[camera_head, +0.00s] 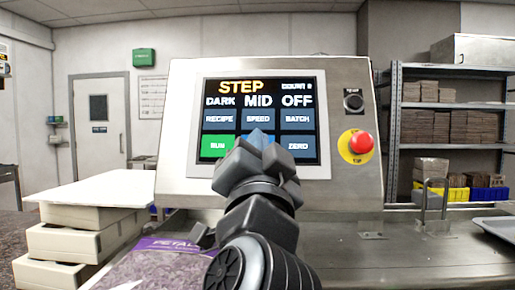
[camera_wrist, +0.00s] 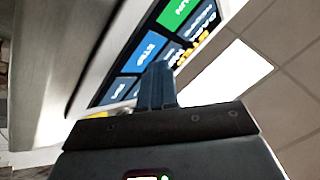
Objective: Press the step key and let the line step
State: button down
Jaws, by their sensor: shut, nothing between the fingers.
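The touch screen (camera_head: 258,106) sits in a tilted metal console (camera_head: 185,110). Its top line reads STEP in yellow with a small count, above DARK, MID and OFF. Below are the RECIPE, SPEED and BATCH keys, then a green RUN key (camera_head: 216,146) and a ZERO key (camera_head: 298,147). The blue STEP key (camera_wrist: 146,49) lies between those two. It is mostly hidden behind my gripper (camera_head: 258,140) in the head view. My gripper is shut and empty, with its fingertips (camera_wrist: 157,70) close in front of the STEP key. I cannot tell whether they touch it.
A red stop button (camera_head: 362,143) on a yellow disc and a black knob (camera_head: 353,101) are right of the screen. Pale boxes (camera_head: 65,243) are stacked at left by a purple PETAL bag (camera_head: 160,262). A tray (camera_head: 497,226) is at the far right.

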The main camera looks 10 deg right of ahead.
jog(key=shift+s+r, duration=0.1)
jog(key=shift+s, duration=0.15)
jog(key=shift+s+a+r+b, duration=0.15)
jog(key=shift+s+r+b, duration=0.1)
jog(key=shift+s, duration=0.5)
jog(key=shift+s+a+r+b, duration=0.1)
jog(key=shift+s+a+r, duration=0.15)
jog(key=shift+s, duration=0.5)
jog(key=shift+s+a+r+b, duration=0.1)
jog(key=shift+s+r+b, duration=0.15)
jog(key=shift+s, duration=0.5)
